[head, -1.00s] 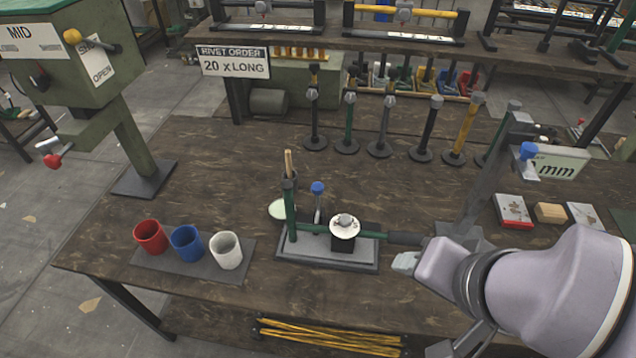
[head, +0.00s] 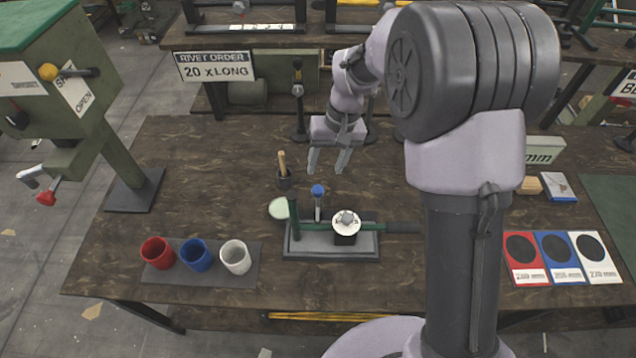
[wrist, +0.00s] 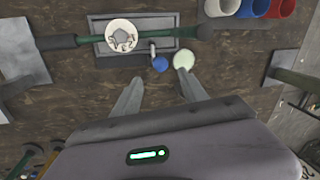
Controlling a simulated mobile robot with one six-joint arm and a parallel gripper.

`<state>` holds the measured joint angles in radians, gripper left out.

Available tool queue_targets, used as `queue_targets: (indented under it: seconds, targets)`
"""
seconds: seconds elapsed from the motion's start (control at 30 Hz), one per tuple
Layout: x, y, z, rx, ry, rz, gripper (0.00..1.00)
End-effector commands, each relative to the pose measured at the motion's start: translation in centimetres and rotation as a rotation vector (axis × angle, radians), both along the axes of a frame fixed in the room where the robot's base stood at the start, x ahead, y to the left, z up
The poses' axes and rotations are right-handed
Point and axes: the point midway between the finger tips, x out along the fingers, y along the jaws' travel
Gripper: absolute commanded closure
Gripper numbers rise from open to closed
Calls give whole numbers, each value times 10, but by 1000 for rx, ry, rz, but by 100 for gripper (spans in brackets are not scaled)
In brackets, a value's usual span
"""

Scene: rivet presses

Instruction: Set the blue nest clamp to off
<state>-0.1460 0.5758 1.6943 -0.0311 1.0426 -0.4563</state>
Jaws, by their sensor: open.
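The blue nest clamp shows as a blue knob (head: 318,190) on a short grey stalk at the back edge of a small press fixture (head: 300,247). In the head view the stalk looks about upright. My gripper (head: 328,165) is open and empty, behind and above the knob, with fingers pointing down. In the wrist view the knob (wrist: 160,63) lies just beyond the gap between the fingertips (wrist: 158,78), apparently untouched. The fixture has a white numbered dial (head: 346,222), a green post (head: 293,218) and a green lever with a dark grip (head: 402,228) reaching right.
Red, blue and white cups (head: 235,257) stand on a mat left of the fixture. A pale green disc (head: 278,208) and a small pot with a wooden stick (head: 283,172) are close to the clamp. Hand presses (head: 298,100) stand behind. Coloured cards (head: 522,258) lie right.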

Motion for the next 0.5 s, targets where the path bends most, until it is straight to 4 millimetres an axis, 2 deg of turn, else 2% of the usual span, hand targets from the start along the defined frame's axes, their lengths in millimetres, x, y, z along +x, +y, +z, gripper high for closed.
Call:
queue_targets:
  seconds: [0.03,0.2,0.33,0.5]
  targets:
    - [-1,3,-19,0,3,1,49]
    - [-3,11,-61,0,2,-1,49]
    - [-3,15,-80,0,-1,-1,49]
    - [-3,17,-87,0,-1,-1,49]
